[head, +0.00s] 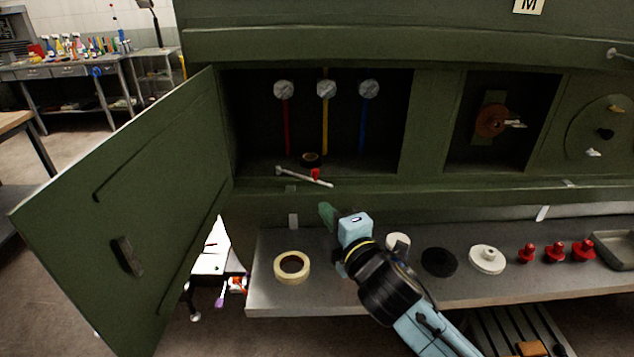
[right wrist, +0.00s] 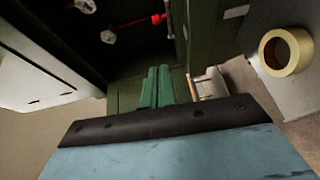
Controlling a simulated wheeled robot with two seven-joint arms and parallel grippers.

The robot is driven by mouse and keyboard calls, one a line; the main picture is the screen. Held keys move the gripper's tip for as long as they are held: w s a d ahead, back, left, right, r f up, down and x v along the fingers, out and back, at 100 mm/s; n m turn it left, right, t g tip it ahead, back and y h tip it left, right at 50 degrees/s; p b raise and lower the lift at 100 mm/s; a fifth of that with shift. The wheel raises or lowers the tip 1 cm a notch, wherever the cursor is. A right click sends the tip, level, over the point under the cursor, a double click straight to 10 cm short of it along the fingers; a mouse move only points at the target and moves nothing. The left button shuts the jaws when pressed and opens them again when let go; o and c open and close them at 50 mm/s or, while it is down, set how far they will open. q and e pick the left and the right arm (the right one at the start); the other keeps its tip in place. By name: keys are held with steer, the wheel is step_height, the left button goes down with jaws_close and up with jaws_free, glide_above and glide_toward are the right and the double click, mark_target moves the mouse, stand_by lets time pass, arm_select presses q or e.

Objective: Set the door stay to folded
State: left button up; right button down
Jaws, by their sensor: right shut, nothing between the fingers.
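The green door (head: 150,190) stands swung open to the left. My right gripper (head: 326,211) is below and right of the stay, apart from it, above the bench. Its green fingers (right wrist: 157,86) are together and empty. My left gripper is out of view.
The bay (head: 255,120) holds several gauges with coloured lines and a dark ring. The grey bench (head: 330,290) below carries a tape roll (head: 292,267), a black disc (head: 439,262), a white disc (head: 487,259) and red knobs (head: 556,251). An open bay with an orange valve (head: 493,121) is at right.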

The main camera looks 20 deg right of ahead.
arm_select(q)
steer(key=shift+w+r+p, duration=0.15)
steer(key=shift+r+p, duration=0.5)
arm_select(e)
steer(key=w+d, duration=0.1)
steer(key=w, duration=1)
steer(key=shift+w+d+f, duration=0.2)
steer(key=shift+w+f, duration=0.1)
steer(key=shift+w, duration=0.05)
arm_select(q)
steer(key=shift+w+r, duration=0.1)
arm_select(e)
steer(key=shift+w+d, duration=0.1)
